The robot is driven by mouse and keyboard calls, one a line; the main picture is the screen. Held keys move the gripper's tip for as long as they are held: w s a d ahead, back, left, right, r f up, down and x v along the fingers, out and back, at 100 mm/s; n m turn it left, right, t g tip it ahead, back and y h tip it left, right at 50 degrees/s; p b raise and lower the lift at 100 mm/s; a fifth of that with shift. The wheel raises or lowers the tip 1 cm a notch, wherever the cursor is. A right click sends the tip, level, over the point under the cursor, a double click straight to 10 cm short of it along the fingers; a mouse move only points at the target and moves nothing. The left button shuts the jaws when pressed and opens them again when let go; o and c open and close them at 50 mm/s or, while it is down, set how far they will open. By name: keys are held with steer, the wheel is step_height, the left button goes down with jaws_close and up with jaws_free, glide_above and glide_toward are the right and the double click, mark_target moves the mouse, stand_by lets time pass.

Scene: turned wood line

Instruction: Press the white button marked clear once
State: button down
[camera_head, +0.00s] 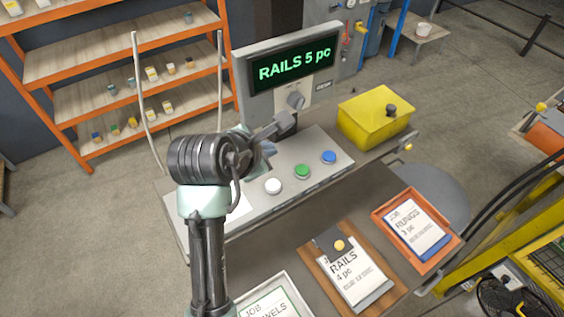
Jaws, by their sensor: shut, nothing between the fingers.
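The white button (273,186) is at the left end of a row of three on the grey sloped panel (318,188). No clear marking is readable on it from here. A green button (302,171) and a blue button (329,157) sit to its right. My gripper (293,104) is shut and empty, in front of the lower part of the display and apart from the buttons in the picture. Its fingertips are small and hard to make out. The display (294,62) reads "RAILS 5 pc" in green.
A yellow box with a dark knob (374,120) stands right of the panel. In front lie a wooden clipboard (317,259) reading "RAILS 4 pc", an orange-framed card (416,228) and a partly hidden job card (265,303). Orange shelves (120,75) stand behind.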

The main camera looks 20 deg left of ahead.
steer(key=shift+s, duration=0.25)
steer(key=b, duration=0.8)
glide_above(270, 188)
step_height(270, 188, down, 6)
steer(key=shift+f, duration=1.35)
steer(key=shift+f, duration=0.15)
stand_by(0.6)
steer(key=shift+f, duration=0.25)
steer(key=shift+s+f, duration=0.1)
steer(key=shift+f, duration=0.35)
stand_by(0.7)
steer(key=shift+r, duration=0.15)
steer(key=shift+r+p, duration=0.7)
steer(key=shift+p, duration=0.5)
